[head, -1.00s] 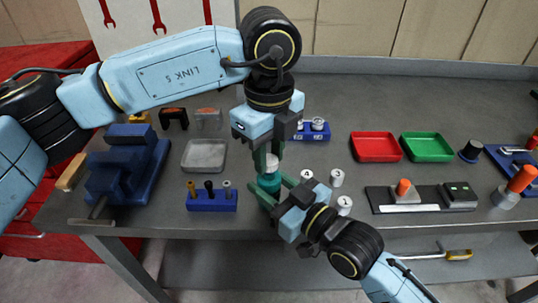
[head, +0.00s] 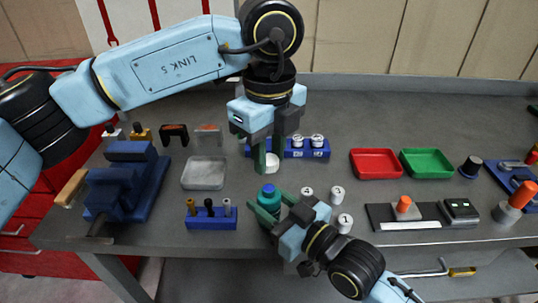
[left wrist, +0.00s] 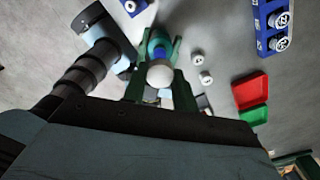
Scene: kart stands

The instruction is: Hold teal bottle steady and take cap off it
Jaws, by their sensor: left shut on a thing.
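The teal bottle (head: 269,196) stands upright near the table's front edge, its blue neck bare. My right gripper (head: 268,201) has its green fingers on both sides of the bottle and is shut on it. The white cap (head: 272,163) is between the green fingers of my left gripper (head: 266,162), which is shut on it. The cap is above the bottle and apart from it. In the left wrist view the cap (left wrist: 160,75) shows in front of the teal bottle (left wrist: 153,46). The lower part of the bottle is hidden by the right gripper.
Several white caps, one of them numbered (head: 345,222), lie right of the bottle. A blue holder with pegs (head: 211,221) is to its left. A blue rack (head: 313,153) stands behind. Red (head: 375,175) and green (head: 445,175) trays are farther right. A blue vise (head: 125,185) is at left.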

